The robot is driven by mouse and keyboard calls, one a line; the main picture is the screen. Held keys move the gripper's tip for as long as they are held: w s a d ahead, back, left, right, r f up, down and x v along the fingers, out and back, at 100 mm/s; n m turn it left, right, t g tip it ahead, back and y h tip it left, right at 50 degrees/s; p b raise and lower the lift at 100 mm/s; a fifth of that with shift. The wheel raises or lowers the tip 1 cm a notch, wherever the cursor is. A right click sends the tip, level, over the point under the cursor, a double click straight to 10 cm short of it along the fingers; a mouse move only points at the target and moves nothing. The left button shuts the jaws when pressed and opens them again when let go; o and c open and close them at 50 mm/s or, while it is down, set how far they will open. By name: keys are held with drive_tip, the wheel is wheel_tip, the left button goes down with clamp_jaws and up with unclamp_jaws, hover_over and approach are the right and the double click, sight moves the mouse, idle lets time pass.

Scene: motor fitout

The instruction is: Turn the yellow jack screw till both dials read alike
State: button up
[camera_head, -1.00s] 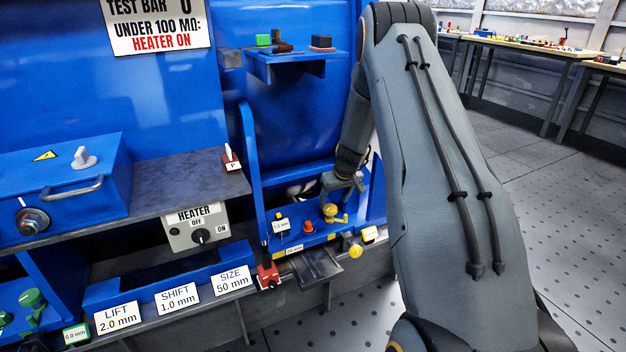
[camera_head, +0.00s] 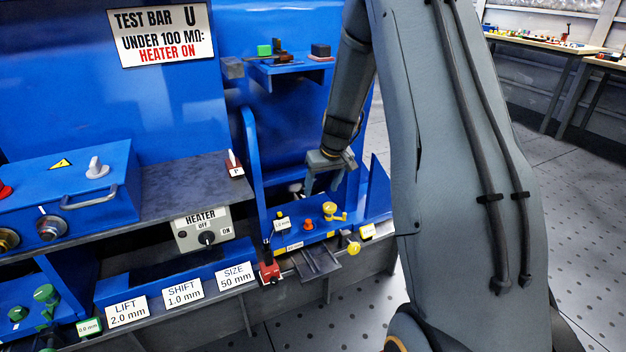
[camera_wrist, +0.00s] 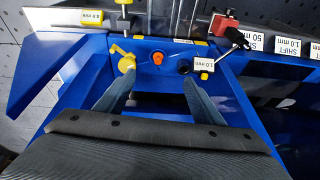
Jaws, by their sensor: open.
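A yellow crank (camera_head: 335,212) stands on the blue frame; it shows in the wrist view (camera_wrist: 124,60) with its arm turned toward upper left. A yellow knob (camera_head: 353,248) sits lower at the frame's front edge. I cannot tell which is the jack screw. A readout tag beside a black knob reads 1.0 mm (camera_wrist: 202,64); another at the frame's other end seems to read 2.0 mm (camera_wrist: 91,16). My gripper (camera_wrist: 157,86) is open and empty, above the frame and apart from the crank. In the head view my gripper (camera_head: 322,188) hangs above the crank.
An orange knob (camera_wrist: 158,58) stands between the crank and the black knob. A red block (camera_head: 270,272) with a black lever is at the frame's front left. A grey bench top (camera_head: 185,182) and heater box (camera_head: 203,232) are to the left. A blue shelf (camera_head: 285,70) hangs above.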

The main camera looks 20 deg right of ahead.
drive_tip(key=s+a+r+g+p, duration=0.1)
drive_tip(key=s+a+r+p, duration=0.3)
drive_tip(key=s+a+r, duration=0.3)
drive_tip(key=shift+s+r, duration=0.95)
drive_tip(key=shift+s, duration=0.2)
drive_tip(key=shift+a, duration=0.1)
idle(0.8)
drive_tip(key=s+a+r+g+p, duration=0.1)
drive_tip(key=s+a+r+p, duration=0.2)
drive_tip(key=s+r, duration=0.2)
drive_tip(key=s+a+r+p, duration=0.2)
drive_tip(key=s+r+p, duration=0.1)
drive_tip(key=s, duration=0.9)
drive_tip(key=s+a+r+g+p, duration=0.1)
drive_tip(key=s+a+r+p, duration=0.2)
drive_tip(key=s+r, duration=0.3)
drive_tip(key=s, duration=0.3)
drive_tip(key=shift+s+a+r+g+h, duration=0.15)
drive_tip(key=shift+a+r+g+h, duration=0.15)
drive_tip(key=shift+a+r, duration=0.05)
